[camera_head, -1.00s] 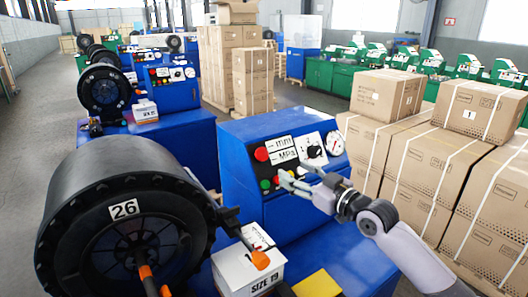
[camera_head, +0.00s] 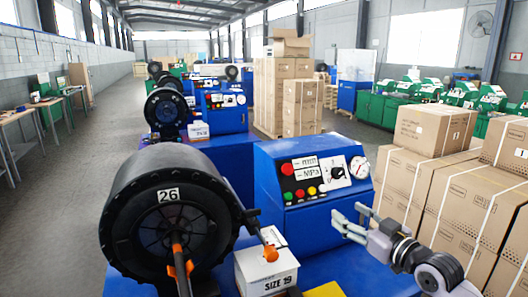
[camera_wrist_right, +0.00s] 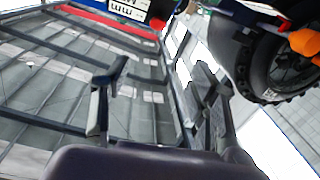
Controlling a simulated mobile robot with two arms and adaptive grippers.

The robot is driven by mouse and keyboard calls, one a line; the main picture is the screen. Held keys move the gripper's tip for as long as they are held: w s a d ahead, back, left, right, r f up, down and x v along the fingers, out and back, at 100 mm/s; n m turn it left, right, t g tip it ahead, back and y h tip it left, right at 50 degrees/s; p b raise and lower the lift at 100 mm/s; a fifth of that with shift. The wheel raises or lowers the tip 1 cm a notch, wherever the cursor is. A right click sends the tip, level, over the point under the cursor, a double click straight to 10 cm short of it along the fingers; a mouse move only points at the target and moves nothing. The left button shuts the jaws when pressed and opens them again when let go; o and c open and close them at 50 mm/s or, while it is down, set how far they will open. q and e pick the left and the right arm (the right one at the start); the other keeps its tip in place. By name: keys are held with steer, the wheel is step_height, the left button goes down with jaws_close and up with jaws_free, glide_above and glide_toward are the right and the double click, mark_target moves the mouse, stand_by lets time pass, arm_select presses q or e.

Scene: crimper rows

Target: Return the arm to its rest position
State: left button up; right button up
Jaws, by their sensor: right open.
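My right gripper (camera_head: 348,214) is in the lower right of the head view. Its fingers are spread with nothing between them. It is in front of the blue control box (camera_head: 322,222), lower than the box's buttons and to the right of them, and looks apart from them. The right wrist view also shows the open, empty gripper (camera_wrist_right: 158,72). My right forearm comes in from the lower right corner. My left gripper is in neither current view.
A black crimper drum (camera_head: 150,232) marked 26, with orange-tipped handles, stands at left. A white SIZE 19 box (camera_head: 264,276) sits beside it on the blue bench. Stacked cartons (camera_head: 468,195) stand close to my right arm. Open floor (camera_head: 80,185) lies at far left.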

steer(key=s+a+f+m+g+h, duration=0.1)
steer(key=s+a+f+g, duration=0.2)
steer(key=s+f, duration=0.65)
steer(key=s+a+f+g+h, duration=0.2)
steer(key=s+a+f+g, duration=0.15)
steer(key=s+f, duration=0.6)
steer(key=s+d+f+m+g+h, duration=0.25)
steer(key=s+f, duration=0.35)
steer(key=s, duration=0.4)
steer(key=s+d+f+m+g+h, duration=0.25)
steer(key=s+f, duration=0.35)
steer(key=s, duration=0.5)
step_height(320, 180, down, 28)
steer(key=n+g+b, duration=0.1)
steer(key=g+b, duration=0.1)
steer(key=b, duration=0.1)
arm_select(q)
step_height(320, 180, down, 5)
steer(key=shift+w+a+f+b, duration=0.1)
steer(key=shift+a+b, duration=0.05)
steer(key=shift+b, duration=0.85)
arm_select(e)
steer(key=s+d+f+g, duration=0.1)
steer(key=s+d+f, duration=0.2)
steer(key=s+f, duration=1.4)
steer(key=shift+s+d+f, duration=0.2)
steer(key=shift+s+f, duration=0.1)
steer(key=shift+f, duration=0.65)
